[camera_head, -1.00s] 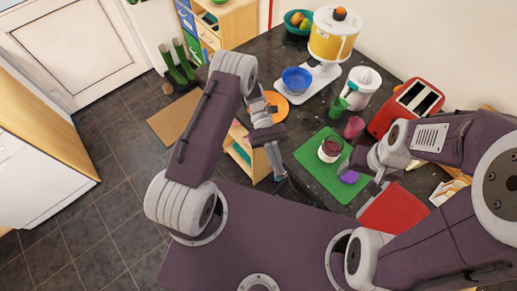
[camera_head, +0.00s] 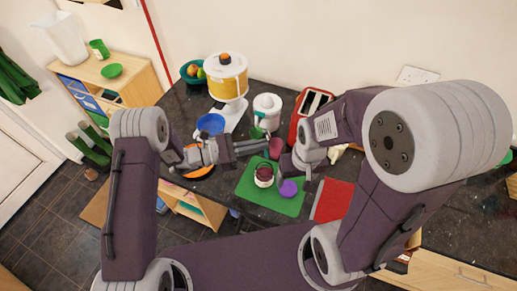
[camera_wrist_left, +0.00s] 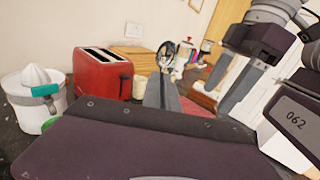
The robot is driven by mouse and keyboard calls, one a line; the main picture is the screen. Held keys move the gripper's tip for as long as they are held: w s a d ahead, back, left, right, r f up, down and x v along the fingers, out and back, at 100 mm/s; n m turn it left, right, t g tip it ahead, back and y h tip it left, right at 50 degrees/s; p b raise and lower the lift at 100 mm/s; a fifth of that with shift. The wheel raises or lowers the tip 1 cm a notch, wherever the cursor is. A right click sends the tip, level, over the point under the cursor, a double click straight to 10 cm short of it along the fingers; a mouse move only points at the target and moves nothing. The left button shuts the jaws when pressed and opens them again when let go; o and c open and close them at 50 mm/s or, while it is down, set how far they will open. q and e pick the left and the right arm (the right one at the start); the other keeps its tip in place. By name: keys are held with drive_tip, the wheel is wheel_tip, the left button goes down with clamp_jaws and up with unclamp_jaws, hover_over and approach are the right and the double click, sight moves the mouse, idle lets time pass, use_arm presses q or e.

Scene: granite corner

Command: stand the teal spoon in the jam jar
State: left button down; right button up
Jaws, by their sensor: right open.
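The jam jar (camera_head: 264,180), dark red at the top with a pale band, stands upright on the green mat (camera_head: 246,186). I cannot make out the teal spoon in either view. My left gripper (camera_head: 266,145) reaches in from the left, pointing right, above and behind the jar near a pink cup; whether its fingers are apart is unclear. My right gripper (camera_head: 300,168) is open, pointing down to the right of the jar, near a purple item (camera_head: 289,188). In the left wrist view my right gripper (camera_wrist_left: 228,88) shows with its fingers apart.
A green cup (camera_head: 257,133), pink cup (camera_head: 275,148) and white juicer (camera_head: 267,106) stand behind the mat. The red toaster (camera_head: 303,112) is behind my right arm. A blue bowl (camera_head: 210,124) and orange plate (camera_head: 198,173) lie left. A red mat (camera_head: 333,200) lies right.

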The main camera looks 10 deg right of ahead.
use_arm(q)
wheel_tip(320, 180, down, 13)
drive_tip(key=b, duration=1)
drive_tip(key=shift+r, duration=0.2)
drive_tip(key=c, duration=1.6)
unclamp_jaws()
drive_tip(key=shift+o, duration=0.2)
drive_tip(key=shift+a, duration=0.1)
